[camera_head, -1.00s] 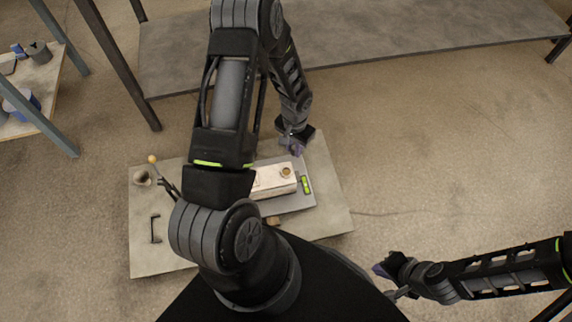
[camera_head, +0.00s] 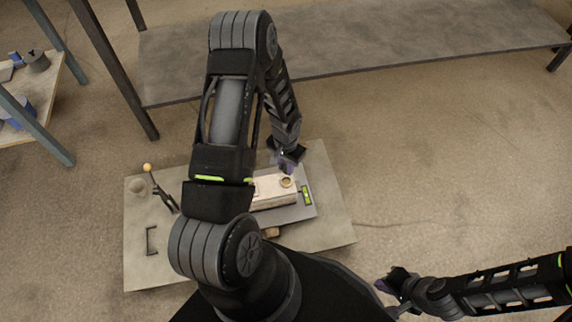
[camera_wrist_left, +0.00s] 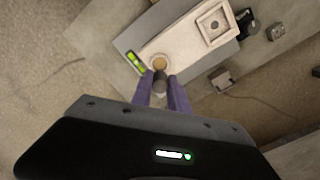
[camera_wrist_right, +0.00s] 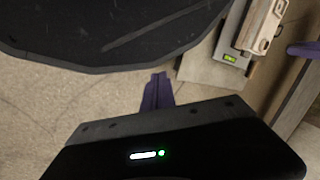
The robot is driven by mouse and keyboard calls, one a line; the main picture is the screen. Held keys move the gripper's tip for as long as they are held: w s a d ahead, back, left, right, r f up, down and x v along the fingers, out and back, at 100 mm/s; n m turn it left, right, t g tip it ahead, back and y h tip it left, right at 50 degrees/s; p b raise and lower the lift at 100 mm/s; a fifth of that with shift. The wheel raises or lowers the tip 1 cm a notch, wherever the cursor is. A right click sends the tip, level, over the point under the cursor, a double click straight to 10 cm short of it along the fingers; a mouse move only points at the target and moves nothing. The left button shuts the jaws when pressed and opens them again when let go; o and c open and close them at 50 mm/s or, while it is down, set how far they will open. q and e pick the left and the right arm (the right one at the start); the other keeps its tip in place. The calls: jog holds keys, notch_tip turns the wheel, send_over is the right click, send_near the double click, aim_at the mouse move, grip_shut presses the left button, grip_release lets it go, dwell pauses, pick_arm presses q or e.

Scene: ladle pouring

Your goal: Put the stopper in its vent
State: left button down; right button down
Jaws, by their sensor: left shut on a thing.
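My left gripper (camera_head: 290,162) is shut on the stopper (camera_wrist_left: 160,83), a small dark grey cylinder between the purple fingertips in the left wrist view. The vent (camera_wrist_left: 159,63) is a round brownish opening with a pale rim at one end of a cream block (camera_wrist_left: 188,40). The vent also shows in the head view (camera_head: 286,182), just below the left fingertips. In the left wrist view the stopper overlaps the vent's near edge; I cannot tell whether they touch. My right gripper (camera_wrist_right: 157,92) has its fingers together, empty, away from the block; it is low right in the head view (camera_head: 392,284).
The block has a square recess (camera_wrist_left: 214,24) and lies on a grey plate with a green level (camera_head: 307,196). A lever with a yellow knob (camera_head: 148,167) and a dark handle (camera_head: 151,241) are on the board (camera_head: 330,227). Shelving stands behind.

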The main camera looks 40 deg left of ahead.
pick_arm(q)
jog(key=b, duration=0.4)
send_over(286, 184)
jog(key=shift+w+a+f, duration=0.1)
jog(key=shift+w+f, duration=0.05)
jog(key=shift+f, duration=1.3)
jog(key=shift+w+a+f, duration=0.1)
jog(key=shift+f, duration=1.3)
jog(key=shift+f+b, duration=0.7)
jog(key=shift+f, duration=0.15)
jog(key=c, duration=1.2)
grip_release()
jog(key=shift+s+d, duration=0.1)
jog(key=shift+f, duration=0.1)
notch_tip(286, 184, up, 8)
jog(key=p, duration=0.2)
jog(key=shift+p, duration=0.4)
